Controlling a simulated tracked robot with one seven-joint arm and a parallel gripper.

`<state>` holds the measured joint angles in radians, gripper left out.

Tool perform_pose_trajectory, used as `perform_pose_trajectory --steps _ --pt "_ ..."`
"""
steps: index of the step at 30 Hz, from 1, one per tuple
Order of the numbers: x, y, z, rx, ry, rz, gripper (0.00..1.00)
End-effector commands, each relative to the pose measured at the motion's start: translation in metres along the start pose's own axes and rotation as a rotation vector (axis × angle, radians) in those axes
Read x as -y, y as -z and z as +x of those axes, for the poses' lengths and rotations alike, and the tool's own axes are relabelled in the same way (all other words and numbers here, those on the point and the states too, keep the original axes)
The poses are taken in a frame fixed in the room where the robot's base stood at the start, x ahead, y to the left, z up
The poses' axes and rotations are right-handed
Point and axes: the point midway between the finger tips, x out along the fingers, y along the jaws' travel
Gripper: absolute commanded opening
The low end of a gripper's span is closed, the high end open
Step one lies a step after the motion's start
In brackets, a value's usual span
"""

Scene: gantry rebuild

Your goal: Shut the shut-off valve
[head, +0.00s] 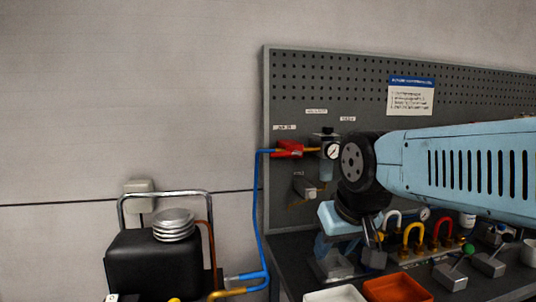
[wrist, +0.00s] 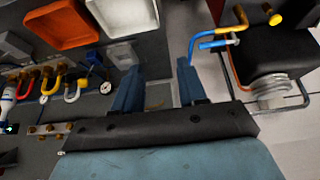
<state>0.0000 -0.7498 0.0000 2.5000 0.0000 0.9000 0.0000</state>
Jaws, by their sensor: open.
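The shut-off valve appears to be the red-handled fitting (head: 289,149) at the top of the blue pipe, on the left part of the pegboard in the head view. Its red handle lies roughly level, in line with the short run towards the gauge unit (head: 329,150). I cannot make out the valve in the wrist view. My gripper (wrist: 157,74) is open, its two blue fingers apart with nothing between them. In the head view its light blue hand hangs below the black wrist joint, lower than the valve and to its right, apart from it.
A black compressor (head: 155,265) with a chrome rail stands at the lower left. The blue pipe (head: 260,205) rises from it. An orange tray (head: 395,288), a white tray (head: 335,295) and coloured hose fittings (head: 413,235) crowd the bench.

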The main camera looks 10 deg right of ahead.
Motion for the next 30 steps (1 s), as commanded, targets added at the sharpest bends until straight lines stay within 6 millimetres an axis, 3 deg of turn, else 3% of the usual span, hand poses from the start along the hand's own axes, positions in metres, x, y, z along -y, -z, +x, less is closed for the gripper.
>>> perform_pose_trajectory --steps 17,23,30 --pt "-0.009 0.009 0.004 0.049 -0.061 -0.073 0.41" --pt "-0.024 0.045 0.014 0.155 -0.263 -0.287 0.41" --pt "-0.026 0.118 0.022 0.207 -0.567 -0.570 0.41"
